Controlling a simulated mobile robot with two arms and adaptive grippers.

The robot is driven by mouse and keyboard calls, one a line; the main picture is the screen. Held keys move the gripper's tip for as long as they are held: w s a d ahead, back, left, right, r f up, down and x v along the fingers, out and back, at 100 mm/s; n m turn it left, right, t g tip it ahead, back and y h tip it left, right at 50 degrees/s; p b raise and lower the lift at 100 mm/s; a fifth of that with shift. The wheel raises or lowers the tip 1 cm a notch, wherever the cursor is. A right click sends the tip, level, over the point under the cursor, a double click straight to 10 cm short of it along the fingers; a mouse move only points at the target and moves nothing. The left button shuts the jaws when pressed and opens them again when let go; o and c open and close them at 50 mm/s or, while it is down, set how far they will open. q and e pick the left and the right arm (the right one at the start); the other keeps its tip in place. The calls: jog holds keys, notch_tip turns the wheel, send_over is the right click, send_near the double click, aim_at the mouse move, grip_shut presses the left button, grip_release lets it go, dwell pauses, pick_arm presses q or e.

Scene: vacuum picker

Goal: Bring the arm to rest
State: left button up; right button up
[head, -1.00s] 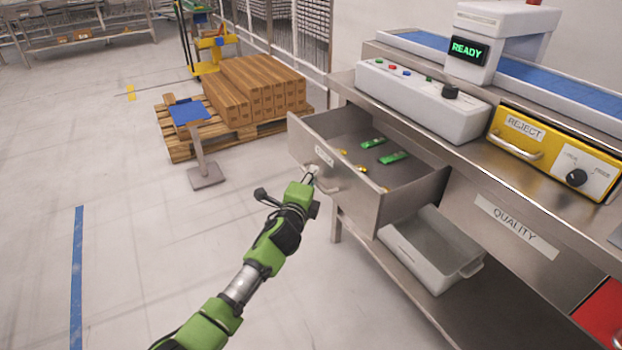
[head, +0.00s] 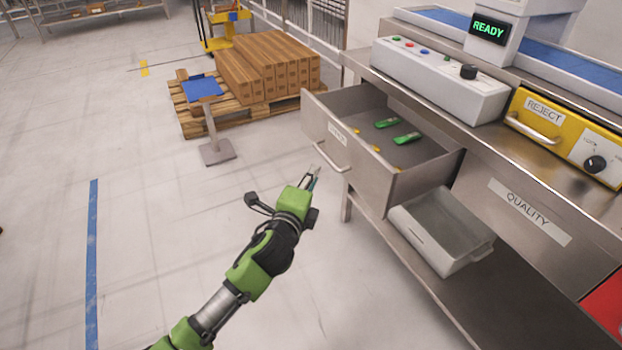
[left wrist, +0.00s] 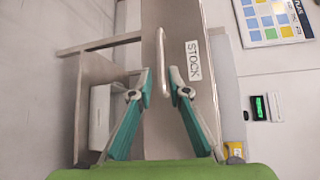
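My left gripper (head: 312,179) is in front of the pulled-out metal drawer (head: 392,187), just off its handle (head: 331,158). In the left wrist view my left gripper (left wrist: 160,71) has its two teal fingers apart with nothing held between them. The drawer handle (left wrist: 161,60) lies ahead of the fingertips there, beside the "STOCK" label (left wrist: 193,60). Two green items (head: 407,138) and some small yellow pieces lie in the drawer. My right gripper is in neither view.
A grey bin (head: 440,225) sits below the drawer's right side. A blue-topped stand (head: 203,88) and a pallet with cartons (head: 268,65) stand behind. The floor at left is open.

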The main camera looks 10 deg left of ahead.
pick_arm(q)
jog(key=shift+s, duration=0.25)
dwell(0.3)
